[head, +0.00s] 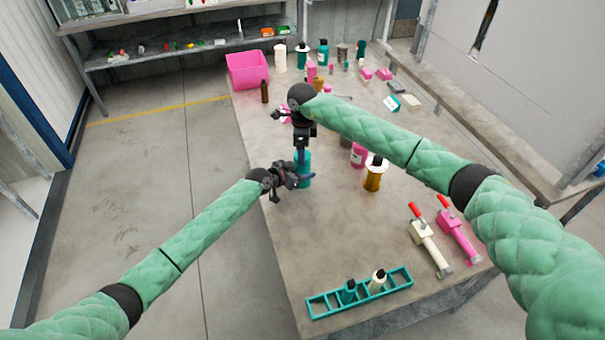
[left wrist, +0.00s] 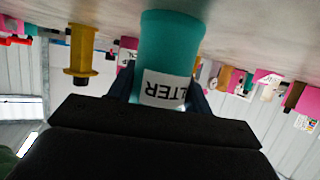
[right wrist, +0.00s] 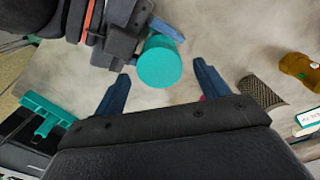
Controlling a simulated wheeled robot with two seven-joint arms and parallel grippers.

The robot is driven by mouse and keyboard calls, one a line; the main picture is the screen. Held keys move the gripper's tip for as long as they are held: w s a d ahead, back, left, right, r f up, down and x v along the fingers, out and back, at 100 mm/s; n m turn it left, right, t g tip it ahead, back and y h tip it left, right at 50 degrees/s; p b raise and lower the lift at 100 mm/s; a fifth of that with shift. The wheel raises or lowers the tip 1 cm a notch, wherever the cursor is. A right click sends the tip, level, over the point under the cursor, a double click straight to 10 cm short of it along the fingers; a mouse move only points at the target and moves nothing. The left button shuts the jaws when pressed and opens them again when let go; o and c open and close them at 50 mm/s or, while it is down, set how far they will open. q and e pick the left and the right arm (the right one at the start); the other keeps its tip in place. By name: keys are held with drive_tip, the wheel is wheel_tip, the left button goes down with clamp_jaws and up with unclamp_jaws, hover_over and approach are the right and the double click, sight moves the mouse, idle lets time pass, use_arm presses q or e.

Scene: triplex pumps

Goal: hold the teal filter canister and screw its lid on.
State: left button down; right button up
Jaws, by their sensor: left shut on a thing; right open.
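The teal filter canister (head: 305,166) stands near the left edge of the table. My left gripper (head: 292,178) is shut around its side. In the left wrist view the canister (left wrist: 170,45) appears upside down between the fingers, with a white label. My right gripper (head: 301,154) points down just above the canister. In the right wrist view its two fingers (right wrist: 160,88) are spread wide and empty. The flat round teal top (right wrist: 160,62) lies ahead, slightly left of midway between them. I cannot tell whether that top is a lid or the bare canister end.
An amber canister (head: 373,176) and a pink canister (head: 358,155) stand close by on the right. A teal rack (head: 325,304) holds bottles at the front. White (head: 430,248) and pink (head: 458,236) red-handled tools lie right. A pink bin (head: 247,70) stands far left. The table middle is mostly clear.

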drive_tip(key=shift+r, duration=1.05)
drive_tip(key=shift+c, duration=0.4)
wheel_tip(320, 180, up, 4)
drive_tip(key=shift+f, duration=0.2)
drive_tip(key=shift+f, duration=0.1)
drive_tip(key=shift+f, duration=3.95)
drive_tip(key=c, duration=1)
drive_tip(key=o, duration=1.1)
